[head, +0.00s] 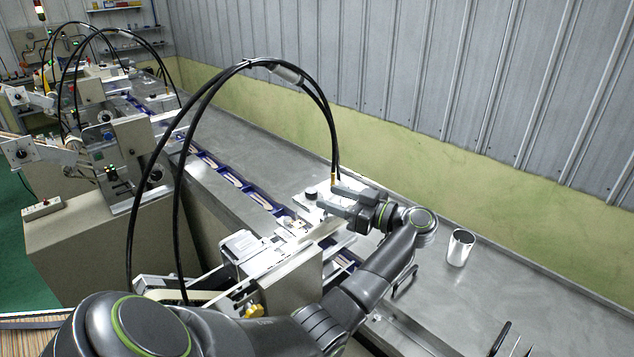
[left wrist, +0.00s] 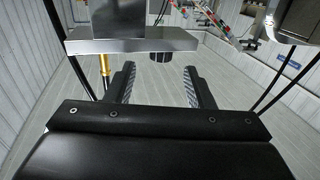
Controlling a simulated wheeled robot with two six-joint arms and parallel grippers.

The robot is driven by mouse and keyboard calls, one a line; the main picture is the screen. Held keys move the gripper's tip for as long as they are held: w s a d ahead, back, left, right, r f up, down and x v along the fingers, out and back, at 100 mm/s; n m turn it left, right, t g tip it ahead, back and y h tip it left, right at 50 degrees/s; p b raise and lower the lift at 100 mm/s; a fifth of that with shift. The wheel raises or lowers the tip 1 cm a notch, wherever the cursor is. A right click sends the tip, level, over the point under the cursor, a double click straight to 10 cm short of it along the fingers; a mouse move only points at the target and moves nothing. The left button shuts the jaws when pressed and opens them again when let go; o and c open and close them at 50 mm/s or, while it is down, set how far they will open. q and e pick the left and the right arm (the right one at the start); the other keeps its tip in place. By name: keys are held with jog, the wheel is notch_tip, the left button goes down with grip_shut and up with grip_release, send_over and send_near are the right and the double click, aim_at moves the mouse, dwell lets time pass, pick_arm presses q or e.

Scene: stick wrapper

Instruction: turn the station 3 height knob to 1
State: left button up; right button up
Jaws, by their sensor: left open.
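A small black knob (head: 311,194) sits on the light metal plate of the nearest station, by the blue conveyor. My left gripper (head: 327,197) is open just to the right of it, with its fingers pointing at it. In the left wrist view the knob (left wrist: 160,56) shows between and slightly beyond the two open fingertips (left wrist: 159,70), apart from both. A metal plate (left wrist: 130,41) lies close to the fingers there. The knob's scale and pointer are too small to read. I cannot make out my right gripper.
Black cables (head: 190,130) arch over the station, and a brass fitting (left wrist: 104,64) stands close to one finger. A metal cup (head: 460,247) stands on the bench at right. Thin dark shapes at the bottom right edge are unclear.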

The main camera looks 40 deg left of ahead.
aim_at(316, 193)
pick_arm(q)
jog(key=a, duration=0.2)
jog(key=s+a+p, duration=0.1)
jog(key=a, duration=0.1)
jog(key=shift+r, duration=0.2)
jog(key=shift+a+f, duration=0.2)
jog(key=shift+a, duration=0.25)
pick_arm(e)
jog(key=shift+w+a+r, duration=0.1)
jog(key=shift+a+r, duration=0.2)
jog(key=shift+r, duration=0.25)
jog(key=shift+a+r, duration=0.25)
jog(key=shift+r, duration=0.3)
pick_arm(q)
jog(key=shift+d, duration=0.1)
jog(key=c, duration=1)
pick_arm(e)
jog(key=shift+d, duration=0.4)
